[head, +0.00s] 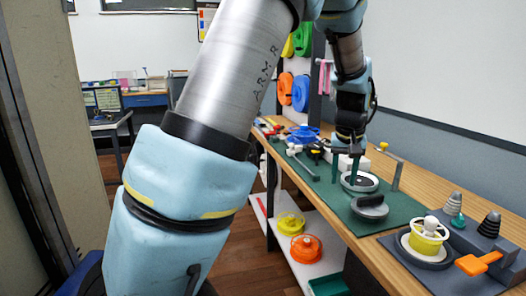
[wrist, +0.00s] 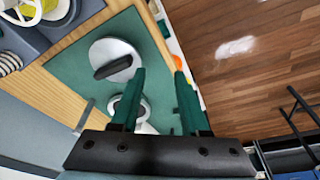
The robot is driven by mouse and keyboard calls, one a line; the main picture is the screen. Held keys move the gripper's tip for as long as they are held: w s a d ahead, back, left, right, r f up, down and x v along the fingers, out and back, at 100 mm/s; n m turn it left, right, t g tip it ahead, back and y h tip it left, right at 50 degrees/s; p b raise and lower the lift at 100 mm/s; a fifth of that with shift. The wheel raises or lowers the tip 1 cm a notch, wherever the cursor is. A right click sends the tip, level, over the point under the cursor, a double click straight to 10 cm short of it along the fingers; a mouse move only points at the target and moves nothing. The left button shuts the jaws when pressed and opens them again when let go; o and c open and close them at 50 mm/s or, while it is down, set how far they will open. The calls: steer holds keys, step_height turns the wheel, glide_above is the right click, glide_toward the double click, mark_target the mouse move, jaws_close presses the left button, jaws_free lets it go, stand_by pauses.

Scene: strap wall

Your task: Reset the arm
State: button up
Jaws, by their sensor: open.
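My gripper (head: 345,176) is open and empty, fingers pointing down over the green mat (head: 318,200) on the wooden bench. In the wrist view my gripper (wrist: 159,72) shows two green fingers spread apart with nothing between them. A grey round disc with a dark handle (head: 370,208) lies on the mat in front of the gripper; it also shows in the wrist view (wrist: 125,51). A round pale-rimmed part (head: 360,183) is close beside the fingers. In the wrist view a finger partly hides it. I cannot tell whether the fingers touch anything.
A grey post (head: 397,176) rises behind the mat. Tools clutter the far bench. Yellow and orange (head: 306,249) wheels sit on a low shelf. Floor is open left.

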steer(key=s+a+f, duration=0.1)
steer(key=s+a, duration=0.3)
steer(key=a, duration=0.5)
steer(key=s+a+f+n, duration=0.1)
steer(key=s+a, duration=0.3)
steer(key=a, duration=0.6)
steer(key=s+a+f+n, duration=0.1)
steer(key=s+a, duration=0.3)
steer(key=a, duration=0.6)
steer(key=shift+a+f+g+y, duration=0.15)
steer(key=shift+f+g+y, duration=0.15)
steer(key=shift+f+g, duration=0.15)
steer(key=shift+w, duration=0.1)
